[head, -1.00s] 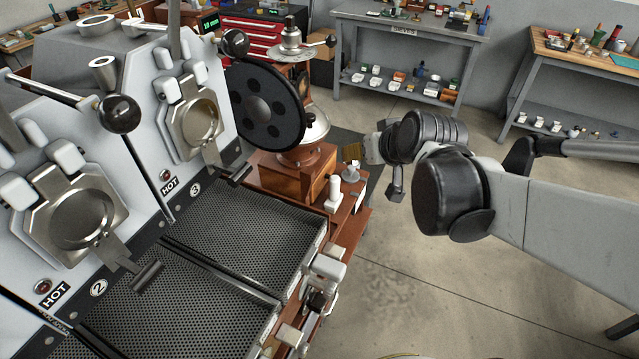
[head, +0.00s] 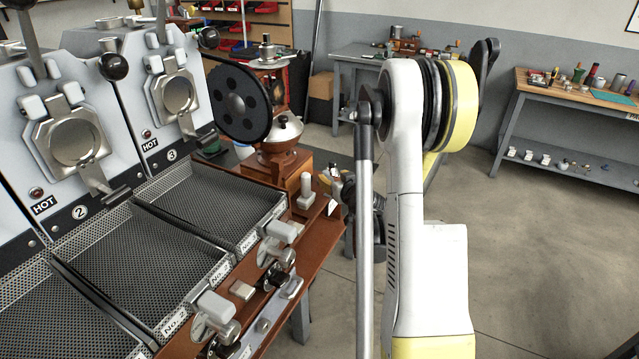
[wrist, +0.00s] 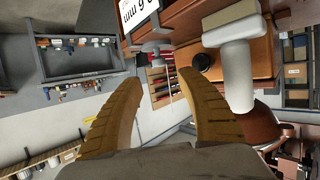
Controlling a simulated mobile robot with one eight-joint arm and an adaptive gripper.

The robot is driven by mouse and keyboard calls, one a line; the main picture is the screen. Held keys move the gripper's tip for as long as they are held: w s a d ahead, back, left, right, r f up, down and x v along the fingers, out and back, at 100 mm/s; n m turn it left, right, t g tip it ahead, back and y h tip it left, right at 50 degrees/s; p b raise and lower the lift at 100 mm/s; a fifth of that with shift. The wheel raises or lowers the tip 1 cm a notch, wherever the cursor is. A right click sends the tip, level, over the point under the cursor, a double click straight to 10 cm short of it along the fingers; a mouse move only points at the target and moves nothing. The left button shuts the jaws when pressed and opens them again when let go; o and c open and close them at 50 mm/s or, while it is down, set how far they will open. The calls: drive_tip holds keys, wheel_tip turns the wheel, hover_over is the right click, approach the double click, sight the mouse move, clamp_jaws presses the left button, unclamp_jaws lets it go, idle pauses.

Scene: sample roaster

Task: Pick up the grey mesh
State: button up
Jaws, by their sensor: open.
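Grey perforated mesh shows in the head view as the floors of the trays in front of the roaster. One mesh floor (head: 190,200) lies below the number 3 front, and another (head: 125,250) lies below number 2. I cannot tell which mesh the task names, and I make out no separate loose piece. My gripper (wrist: 158,78) is open in the wrist view, with its two tan fingers apart and nothing between them. In the head view my arm largely hides it, just right of the wooden bench end. No mesh is clear in the wrist view.
A wooden grinder (head: 285,165) stands behind the trays. A pale upright peg (head: 306,192) and metal-and-white fittings (head: 275,245) line the bench edge. In the wrist view a white handle (wrist: 238,75) is close right of the fingers. Open floor (head: 540,240) lies right.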

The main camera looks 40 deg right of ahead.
sight(326, 172)
drive_tip(key=b+x, duration=0.3)
drive_tip(key=x, duration=0.4)
drive_tip(key=shift+w+d+f, duration=0.15)
drive_tip(key=shift+w+f, duration=0.1)
drive_tip(key=shift+f, duration=0.05)
drive_tip(key=shift+w+d, duration=0.1)
drive_tip(key=shift+w, duration=0.25)
clamp_jaws()
